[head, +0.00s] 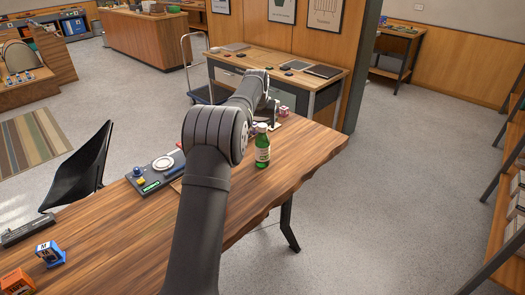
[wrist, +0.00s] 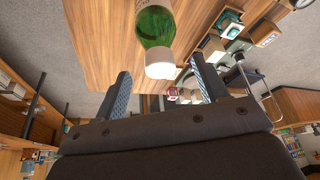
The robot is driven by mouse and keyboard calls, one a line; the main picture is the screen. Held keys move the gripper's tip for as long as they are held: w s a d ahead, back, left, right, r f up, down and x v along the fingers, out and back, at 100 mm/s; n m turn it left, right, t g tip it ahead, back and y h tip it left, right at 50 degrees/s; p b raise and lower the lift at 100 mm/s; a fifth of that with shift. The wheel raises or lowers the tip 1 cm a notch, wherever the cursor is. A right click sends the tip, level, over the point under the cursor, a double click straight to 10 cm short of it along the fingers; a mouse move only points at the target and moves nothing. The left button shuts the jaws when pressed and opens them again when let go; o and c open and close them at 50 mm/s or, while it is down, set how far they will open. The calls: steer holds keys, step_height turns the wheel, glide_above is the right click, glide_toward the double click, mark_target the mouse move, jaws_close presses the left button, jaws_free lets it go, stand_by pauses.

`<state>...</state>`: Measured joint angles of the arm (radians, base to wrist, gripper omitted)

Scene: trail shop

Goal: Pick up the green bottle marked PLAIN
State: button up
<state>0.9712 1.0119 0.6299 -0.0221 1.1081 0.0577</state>
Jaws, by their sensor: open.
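A green bottle (head: 262,150) with a white cap and a pale label stands upright on the wooden table, just right of my arm in the head view. The writing on its label is too small to read. In the wrist view the green bottle (wrist: 154,26) shows at the top centre, its white cap pointing toward my gripper. My gripper (wrist: 160,67) is open, with one finger on each side of the cap in the picture. I cannot tell whether the cap is between the fingers in depth. In the head view my arm largely hides the gripper.
A dark device with a round white plate (head: 163,163) lies on the table left of my arm. A blue box (head: 50,254) and an orange box (head: 17,282) stand at the near left. A small pinkish item (head: 283,111) is beyond the bottle. The table right of my arm is mostly clear.

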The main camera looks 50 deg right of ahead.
mark_target(262, 126)
steer(key=x, duration=0.5)
steer(key=shift+f, duration=0.2)
steer(key=shift+r, duration=0.1)
jaws_close()
